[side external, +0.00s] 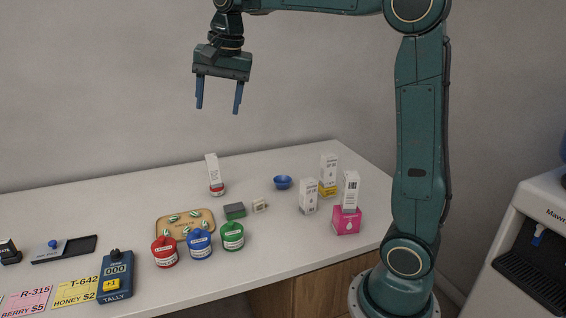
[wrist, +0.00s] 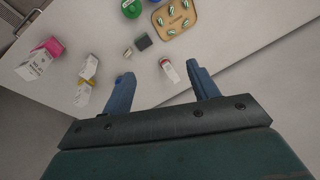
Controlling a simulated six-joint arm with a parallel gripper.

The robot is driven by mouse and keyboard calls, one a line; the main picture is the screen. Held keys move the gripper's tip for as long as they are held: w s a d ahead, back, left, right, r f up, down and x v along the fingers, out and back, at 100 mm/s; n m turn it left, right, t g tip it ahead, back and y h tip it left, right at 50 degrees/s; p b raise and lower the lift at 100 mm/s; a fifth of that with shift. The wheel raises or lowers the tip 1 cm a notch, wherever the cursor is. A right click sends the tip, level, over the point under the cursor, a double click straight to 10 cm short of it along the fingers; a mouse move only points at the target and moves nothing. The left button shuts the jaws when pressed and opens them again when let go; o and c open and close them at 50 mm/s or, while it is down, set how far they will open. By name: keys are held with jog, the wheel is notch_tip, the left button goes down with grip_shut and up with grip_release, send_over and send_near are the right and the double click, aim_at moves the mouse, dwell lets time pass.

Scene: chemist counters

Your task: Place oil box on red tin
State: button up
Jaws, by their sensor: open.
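A white box (side external: 212,167) stands on top of a small red-and-white tin (side external: 217,190) at the back of the counter, leaning slightly. In the wrist view this white box (wrist: 174,76) and the red of the tin (wrist: 164,62) show between my fingers, well below them. Other white boxes stand on a yellow base (side external: 327,190), on a pink box (side external: 346,221) and on the counter (side external: 308,197). My gripper (side external: 218,109) is open and empty, high above the counter.
A tray of striped sweets (side external: 185,234) lies behind red (side external: 164,252), blue (side external: 199,244) and green (side external: 232,236) lidded jars. A blue bowl (side external: 283,182), green-grey block (side external: 235,211) and small pale item (side external: 260,205) sit mid-counter. The back left counter is clear.

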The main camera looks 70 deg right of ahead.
jog(key=s+a+f+n+t, duration=0.1)
jog(key=s+a+f+n, duration=0.1)
jog(key=s, duration=0.6)
jog(key=s+a+f+n, duration=0.3)
jog(key=s+f+n, duration=0.2)
jog(key=s, duration=0.3)
jog(key=s+a+f+n+t, duration=0.1)
jog(key=s+a+f+n, duration=0.2)
jog(key=s+n, duration=0.2)
jog(key=s, duration=0.2)
jog(key=shift+s+f+t+y, duration=0.15)
jog(key=shift+s+t+y, duration=0.15)
jog(key=shift+s, duration=0.1)
